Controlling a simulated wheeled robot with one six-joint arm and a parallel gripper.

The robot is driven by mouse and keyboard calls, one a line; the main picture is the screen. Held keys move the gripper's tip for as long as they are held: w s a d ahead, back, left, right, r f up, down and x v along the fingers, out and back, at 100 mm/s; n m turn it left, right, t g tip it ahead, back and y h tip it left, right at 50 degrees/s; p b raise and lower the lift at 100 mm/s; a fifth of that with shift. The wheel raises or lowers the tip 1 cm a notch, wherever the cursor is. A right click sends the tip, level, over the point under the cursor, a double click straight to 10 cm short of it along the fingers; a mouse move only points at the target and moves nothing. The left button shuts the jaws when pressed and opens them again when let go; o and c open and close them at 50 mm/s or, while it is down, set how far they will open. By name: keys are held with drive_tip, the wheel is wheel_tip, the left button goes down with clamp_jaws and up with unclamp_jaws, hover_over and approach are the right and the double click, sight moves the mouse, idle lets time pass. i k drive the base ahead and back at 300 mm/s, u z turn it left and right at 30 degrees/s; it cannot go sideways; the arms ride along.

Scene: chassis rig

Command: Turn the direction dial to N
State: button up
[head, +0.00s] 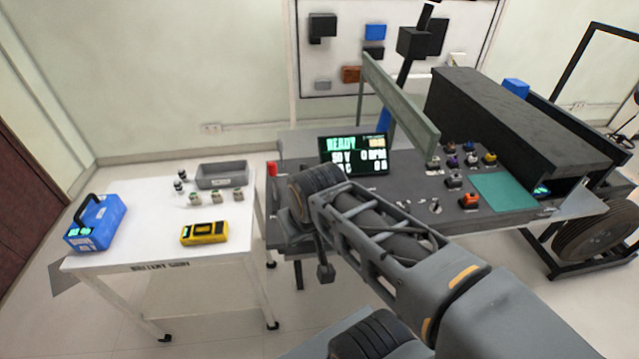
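The grey console (290,150) stands in the middle of the head view. Its screen (353,154) reads "READY" and other text, partly too small to read. A small dial-like knob (436,206) sits on the console's front part, right of my forearm. I cannot read its label or setting, nor tell if it is the direction dial. Part of the panel is hidden behind my arm. My gripper (325,272) appears as a small dark end hanging below my wrist, in front of the console and apart from the knob. Its fingers are not clear.
Several coloured buttons (471,160) and an orange-topped control (470,200) sit near a green mat (504,192). A white cart (150,235) at left carries a blue case (95,224), a yellow meter (204,233) and a grey tray (222,174). A grey upright panel (400,105) crosses the console.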

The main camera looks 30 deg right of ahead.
sight(405, 209)
drive_tip(key=u, duration=0.2)
drive_tip(key=k, duration=0.35)
drive_tip(key=z, duration=0.95)
drive_tip(key=i, duration=1.05)
drive_tip(key=u, duration=0.55)
drive_tip(key=k, duration=0.5)
drive_tip(key=z, duration=3.15)
drive_tip(key=k, duration=0.65)
drive_tip(key=u, duration=1.15)
